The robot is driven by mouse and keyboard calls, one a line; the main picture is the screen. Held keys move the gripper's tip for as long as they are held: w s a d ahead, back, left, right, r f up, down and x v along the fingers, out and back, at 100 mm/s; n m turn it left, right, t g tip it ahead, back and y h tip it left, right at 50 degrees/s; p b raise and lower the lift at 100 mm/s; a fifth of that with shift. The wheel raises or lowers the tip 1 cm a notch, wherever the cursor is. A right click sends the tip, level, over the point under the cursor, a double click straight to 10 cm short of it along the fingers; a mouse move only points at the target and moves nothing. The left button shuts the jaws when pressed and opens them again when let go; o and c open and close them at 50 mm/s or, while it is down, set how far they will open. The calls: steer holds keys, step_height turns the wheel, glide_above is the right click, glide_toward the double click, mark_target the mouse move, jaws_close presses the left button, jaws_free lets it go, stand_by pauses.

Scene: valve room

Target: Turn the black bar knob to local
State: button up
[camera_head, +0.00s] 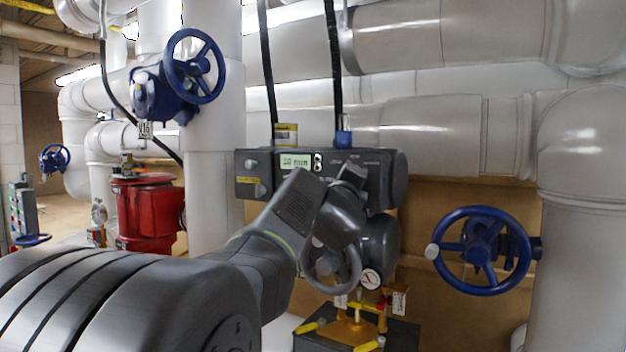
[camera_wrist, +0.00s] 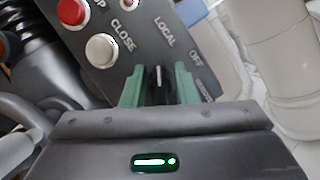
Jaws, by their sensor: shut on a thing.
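In the wrist view the black bar knob (camera_wrist: 158,76) sits on the dark control panel (camera_wrist: 133,72), between the two green fingers of my gripper (camera_wrist: 159,80). My gripper is shut on it. The knob's white line points up the picture, roughly toward the word LOCAL (camera_wrist: 164,32). The word OFF (camera_wrist: 195,57) is to the upper right; a third label near the right finger is partly hidden. In the head view my arm reaches the grey actuator (camera_head: 380,172), and my wrist hides the knob and fingertips.
On the panel are a red button (camera_wrist: 72,11) and a white button (camera_wrist: 102,48) by CLOSE. A grey handwheel (camera_head: 349,278) hangs below the actuator. A blue handwheel (camera_head: 480,250) is at right, another (camera_head: 194,66) at upper left. White pipes stand close on both sides.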

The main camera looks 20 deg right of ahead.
steer(key=shift+f, duration=0.15)
steer(key=o, duration=0.6)
steer(key=shift+d, duration=0.1)
steer(key=shift+o, duration=0.2)
steer(key=v, duration=1.3)
steer(key=shift+s+a, duration=0.2)
steer(key=shift+s, duration=0.15)
steer(key=shift+w+f, duration=0.1)
steer(key=x, duration=1.3)
steer(key=shift+w+d+r, duration=0.15)
steer(key=shift+w+r, duration=0.05)
steer(key=shift+w, duration=0.1)
steer(key=shift+s, duration=0.15)
